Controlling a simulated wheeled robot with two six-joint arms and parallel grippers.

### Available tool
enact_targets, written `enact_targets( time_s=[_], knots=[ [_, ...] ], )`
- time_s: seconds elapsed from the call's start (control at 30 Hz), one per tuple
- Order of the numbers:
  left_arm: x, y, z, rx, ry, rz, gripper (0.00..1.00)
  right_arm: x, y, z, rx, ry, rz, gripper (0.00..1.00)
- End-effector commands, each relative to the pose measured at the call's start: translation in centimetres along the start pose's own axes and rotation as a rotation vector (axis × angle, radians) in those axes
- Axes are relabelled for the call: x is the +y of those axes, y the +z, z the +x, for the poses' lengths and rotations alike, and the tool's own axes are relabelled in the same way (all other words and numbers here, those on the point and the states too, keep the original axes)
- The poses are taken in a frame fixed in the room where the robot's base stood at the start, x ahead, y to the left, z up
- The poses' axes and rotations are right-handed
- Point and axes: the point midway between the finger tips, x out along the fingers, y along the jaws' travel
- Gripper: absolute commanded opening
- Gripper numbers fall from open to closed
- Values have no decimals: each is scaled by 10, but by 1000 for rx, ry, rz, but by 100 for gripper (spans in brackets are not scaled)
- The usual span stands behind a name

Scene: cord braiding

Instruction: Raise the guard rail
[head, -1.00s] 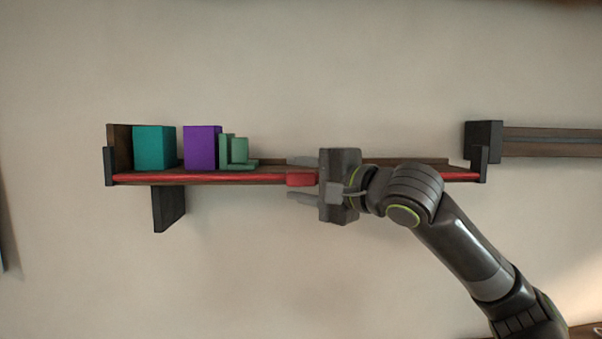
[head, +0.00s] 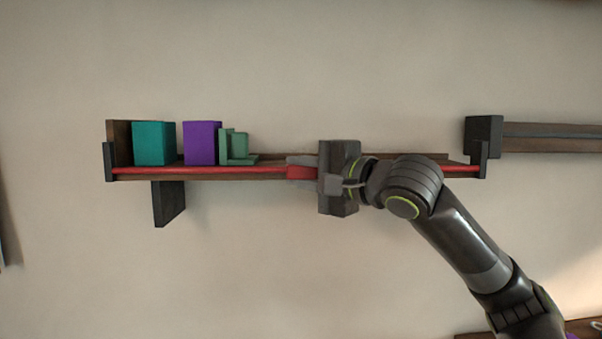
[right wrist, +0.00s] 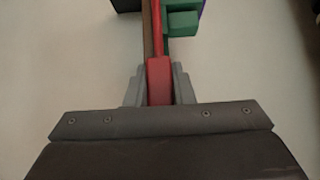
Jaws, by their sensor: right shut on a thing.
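The guard rail is a thin red bar (head: 215,170) running along the front of the wooden shelf (head: 215,177), between dark posts at both ends. It sits slightly above the shelf's front edge. A thicker red grip block (head: 301,172) is at its middle. My right gripper (head: 302,171) is shut on that block, coming from the right. In the right wrist view the red block (right wrist: 159,80) is between the two grey fingers, and the rail runs away from it. My left gripper is not in view.
On the shelf stand a teal box (head: 154,144), a purple box (head: 202,144) and a green stepped bookend (head: 238,147). A dark bracket (head: 169,203) hangs below. Another wall shelf (head: 550,137) is at the right. The wall below is clear.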

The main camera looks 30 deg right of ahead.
Motion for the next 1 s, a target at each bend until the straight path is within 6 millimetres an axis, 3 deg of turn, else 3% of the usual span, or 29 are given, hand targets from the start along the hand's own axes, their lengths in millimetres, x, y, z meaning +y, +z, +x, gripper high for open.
enact_targets(
  time_s=[0.27,0.6,0.63,0.8,1.0],
  knots=[
    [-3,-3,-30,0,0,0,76,-40,0,0,-1,-2,2,0],
    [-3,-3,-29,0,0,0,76,-41,0,0,0,-1,1,0],
    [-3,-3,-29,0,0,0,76,-41,0,0,0,-1,1,23],
    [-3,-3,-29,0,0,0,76,-41,0,0,0,-1,0,44],
    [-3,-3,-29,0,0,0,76,-41,0,0,0,-1,0,44]
  ],
)
